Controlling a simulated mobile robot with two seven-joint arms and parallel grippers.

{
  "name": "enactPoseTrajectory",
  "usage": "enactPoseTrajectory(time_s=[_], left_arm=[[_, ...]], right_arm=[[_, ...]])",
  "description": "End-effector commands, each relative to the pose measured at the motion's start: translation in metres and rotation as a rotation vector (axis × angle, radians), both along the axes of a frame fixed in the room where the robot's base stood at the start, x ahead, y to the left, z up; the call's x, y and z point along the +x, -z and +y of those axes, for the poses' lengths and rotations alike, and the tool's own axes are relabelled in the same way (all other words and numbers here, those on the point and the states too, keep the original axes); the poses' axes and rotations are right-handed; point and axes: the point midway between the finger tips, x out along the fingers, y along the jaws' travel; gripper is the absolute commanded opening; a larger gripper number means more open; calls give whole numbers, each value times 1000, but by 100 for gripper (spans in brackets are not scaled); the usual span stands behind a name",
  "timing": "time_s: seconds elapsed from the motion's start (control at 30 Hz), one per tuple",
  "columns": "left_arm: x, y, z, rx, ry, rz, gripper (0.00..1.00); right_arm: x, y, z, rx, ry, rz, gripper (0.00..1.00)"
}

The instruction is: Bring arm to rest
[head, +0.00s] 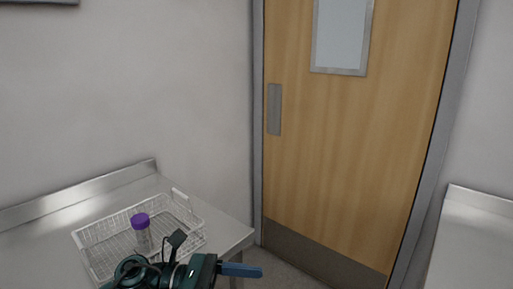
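One of my arms, which I take to be the left, shows at the bottom edge left of centre. Its dark gripper (208,254) is in front of the wire basket (187,208) and overlaps its near right part in the picture. A blue part points right from it. I cannot tell whether its fingers are open or shut, and nothing is clearly held in it. A clear jar with a purple lid (141,222) stands upright in the white wire basket, beside the gripper in the picture. My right gripper is out of view.
The basket sits on a metal counter (50,232) with a raised back edge. A closed wooden door (345,150) with a window is at centre right. Another metal counter (470,245) is at the right. A strip of floor (285,268) shows between them.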

Motion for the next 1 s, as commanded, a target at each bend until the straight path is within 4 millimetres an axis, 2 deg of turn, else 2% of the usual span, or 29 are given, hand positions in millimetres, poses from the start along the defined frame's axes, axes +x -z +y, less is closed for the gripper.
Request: enactPoseTrajectory(time_s=[0.03,0.07,0.13,0.17,0.27,0.37,0.43,0.5,0.6,0.63,0.7,0.8,1.0], left_arm=[[-3,-4,-7,-136,-76,208,64],[-2,-7,-7,-212,-123,332,64],[5,-7,-1,-391,-225,633,64],[9,-4,3,-468,-267,766,64],[19,22,28,-724,-401,1219,64],[17,69,59,-992,-530,1676,64],[2,112,80,-1189,-617,1985,64],[-21,153,97,-1378,-693,2254,64],[-57,198,111,-1606,-778,2529,64],[-67,208,114,1622,778,-2526,64],[-88,225,118,1565,737,-2383,64],[-106,239,121,1516,704,-2260,64],[-112,244,122,1501,694,-2222,64]], right_arm=[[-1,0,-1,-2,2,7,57],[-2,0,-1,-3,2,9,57],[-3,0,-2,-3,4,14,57],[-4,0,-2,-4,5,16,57],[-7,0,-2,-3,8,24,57],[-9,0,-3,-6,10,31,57],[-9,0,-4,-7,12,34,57],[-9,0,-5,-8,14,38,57],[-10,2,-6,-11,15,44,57],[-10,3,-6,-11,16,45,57],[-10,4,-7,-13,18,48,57],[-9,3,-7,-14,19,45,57],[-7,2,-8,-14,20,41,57]])
